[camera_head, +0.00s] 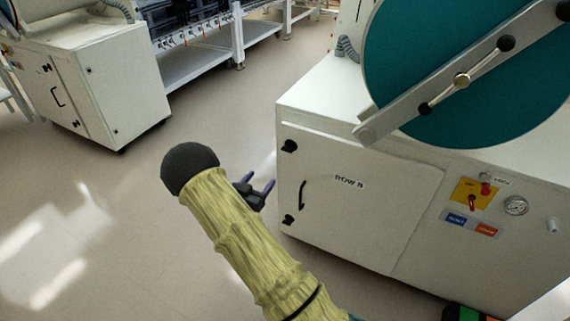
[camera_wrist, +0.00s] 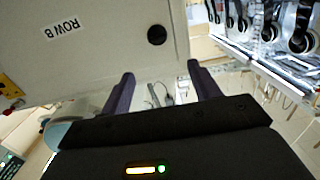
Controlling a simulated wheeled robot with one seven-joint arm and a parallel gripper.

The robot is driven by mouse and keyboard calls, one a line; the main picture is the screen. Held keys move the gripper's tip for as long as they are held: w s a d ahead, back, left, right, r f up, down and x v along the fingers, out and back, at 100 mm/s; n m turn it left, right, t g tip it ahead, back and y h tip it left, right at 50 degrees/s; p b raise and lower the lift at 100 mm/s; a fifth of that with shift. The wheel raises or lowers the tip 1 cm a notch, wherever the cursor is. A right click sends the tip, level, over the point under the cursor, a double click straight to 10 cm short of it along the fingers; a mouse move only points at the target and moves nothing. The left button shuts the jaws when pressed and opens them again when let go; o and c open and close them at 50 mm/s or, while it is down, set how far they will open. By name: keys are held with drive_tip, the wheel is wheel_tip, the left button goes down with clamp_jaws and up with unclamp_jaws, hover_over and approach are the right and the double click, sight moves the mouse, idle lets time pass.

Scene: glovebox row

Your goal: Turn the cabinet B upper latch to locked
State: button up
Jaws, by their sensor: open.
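The white cabinet marked ROW B (camera_head: 345,230) stands right of centre in the head view. Its upper latch (camera_head: 289,146), a small black knob, is at the top left of the door; its lower latch (camera_head: 288,220) is below. Their turned positions are too small to read. My gripper (camera_head: 260,180) is open and empty, left of the cabinet front and apart from it. In the wrist view my gripper (camera_wrist: 160,70) has its fingers spread, with a round black knob (camera_wrist: 157,35) on the cabinet face beyond them; I cannot tell which latch it is.
A black door handle (camera_head: 302,195) lies between the latches. A yellow panel with a red switch (camera_head: 473,193) and a gauge (camera_head: 515,205) are at right. A large teal disc with a bar (camera_head: 440,60) is above. Another white cabinet (camera_head: 110,85) stands far left. Floor between is clear.

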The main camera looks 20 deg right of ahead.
sight(286, 150)
drive_tip(key=shift+s+d+f+h, duration=0.1)
drive_tip(key=shift+s+f+h, duration=0.1)
drive_tip(key=shift+h, duration=0.1)
drive_tip(key=b+x, duration=0.1)
drive_tip(key=x, duration=1.6)
drive_tip(key=shift+w+d+r, duration=0.1)
drive_tip(key=shift+w+d, duration=0.05)
drive_tip(key=shift+w, duration=0.05)
drive_tip(key=c, duration=1)
